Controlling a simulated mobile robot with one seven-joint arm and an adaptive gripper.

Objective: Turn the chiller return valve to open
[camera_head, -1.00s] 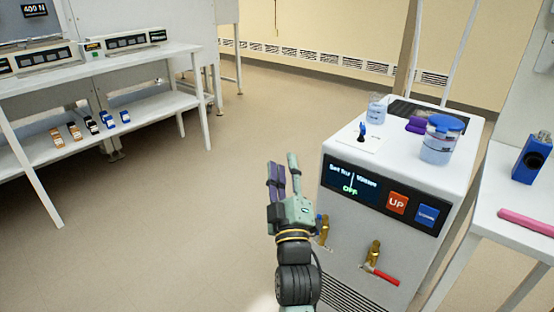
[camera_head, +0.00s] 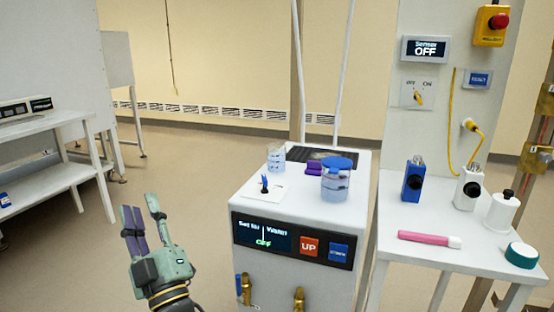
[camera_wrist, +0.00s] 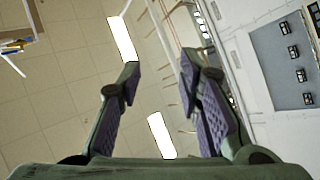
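The white chiller (camera_head: 262,216) stands at centre, its display reading OFF. Two brass valves show low on its front: the left valve (camera_head: 246,288) has a blue handle, and the right valve (camera_head: 298,299) is cut off by the bottom edge, its handle out of view. I cannot tell which of these is the return valve. My gripper (camera_head: 140,204) points upward, left of the chiller and apart from it. The wrist view shows my gripper (camera_wrist: 160,66) open and empty, facing the ceiling; no valve shows there.
A beaker (camera_head: 276,157) and a blue-lidded jar (camera_head: 336,180) stand on the chiller. A white side table (camera_head: 405,226) to the right holds bottles and a pink tool (camera_head: 428,239). Brass pipe fittings (camera_head: 537,158) are at the right edge.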

